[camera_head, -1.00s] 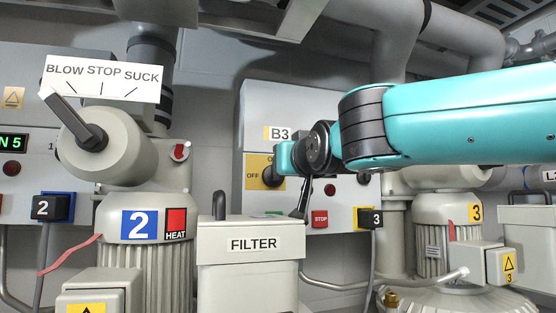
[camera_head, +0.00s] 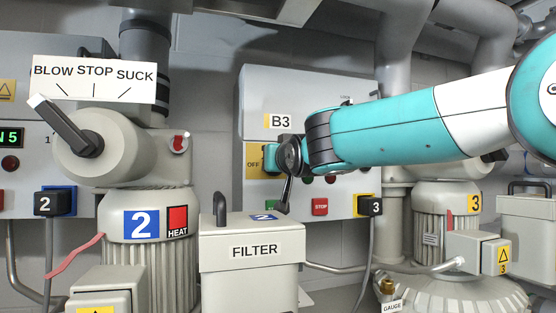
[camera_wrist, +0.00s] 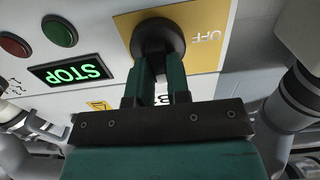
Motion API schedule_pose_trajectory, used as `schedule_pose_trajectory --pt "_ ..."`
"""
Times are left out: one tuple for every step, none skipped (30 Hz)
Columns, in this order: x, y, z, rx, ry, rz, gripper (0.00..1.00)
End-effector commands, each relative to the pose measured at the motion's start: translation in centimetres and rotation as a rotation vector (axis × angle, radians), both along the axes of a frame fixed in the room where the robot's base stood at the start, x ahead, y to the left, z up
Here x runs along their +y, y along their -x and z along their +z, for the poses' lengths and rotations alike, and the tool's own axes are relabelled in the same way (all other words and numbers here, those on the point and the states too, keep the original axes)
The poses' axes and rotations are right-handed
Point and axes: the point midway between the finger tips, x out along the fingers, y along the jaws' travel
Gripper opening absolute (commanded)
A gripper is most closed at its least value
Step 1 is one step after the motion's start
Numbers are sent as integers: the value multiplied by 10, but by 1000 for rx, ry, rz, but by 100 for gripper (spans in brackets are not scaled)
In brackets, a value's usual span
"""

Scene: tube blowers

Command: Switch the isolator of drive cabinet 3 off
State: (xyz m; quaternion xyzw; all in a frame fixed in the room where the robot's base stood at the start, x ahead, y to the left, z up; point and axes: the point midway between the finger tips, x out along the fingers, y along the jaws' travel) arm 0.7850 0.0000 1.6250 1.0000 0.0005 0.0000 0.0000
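Drive cabinet 3 (camera_head: 345,95), labelled B3 (camera_head: 281,121), is a grey box on the wall. Its isolator is a black round knob (camera_wrist: 158,36) on a yellow plate (camera_wrist: 205,38) marked OFF; the plate also shows in the head view (camera_head: 253,158). My gripper (camera_wrist: 158,66) is at the knob, its two green fingers reaching its front with a narrow gap between them. Whether they clasp the handle or only stand around it cannot be told. In the head view my gripper (camera_head: 271,157) hides most of the knob. The handle's direction is hidden.
A green STOP display (camera_wrist: 72,73) and red and green buttons (camera_wrist: 59,31) are beside the plate. A red STOP button (camera_head: 320,206) is lower on the cabinet. The filter box (camera_head: 252,248) stands in front below, and blower 3 (camera_head: 445,230) to the right.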

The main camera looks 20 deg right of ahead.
Motion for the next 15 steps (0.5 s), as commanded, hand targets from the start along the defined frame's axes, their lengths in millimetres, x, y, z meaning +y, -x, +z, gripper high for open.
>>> schedule_pose_trajectory --pt "0 0 0 0 0 -1 0" --pt "0 0 0 0 0 -1 0" --pt "0 0 0 0 0 -1 0" --pt "0 0 0 0 0 -1 0" --pt "0 0 0 0 1 -1 0" --pt "0 0 0 0 2 -1 0" --pt "0 0 0 0 4 -1 0" --pt "0 0 0 0 7 -1 0" --pt "0 0 0 0 13 -1 0" --pt "0 0 0 0 18 -1 0" --pt "0 0 0 -1 26 -1 0" --pt "0 0 -1 -1 39 -1 0" --pt "0 0 -1 -1 49 -1 0" --pt "1 0 -1 -1 62 -1 0" --pt "1 0 -1 -1 82 -1 0"
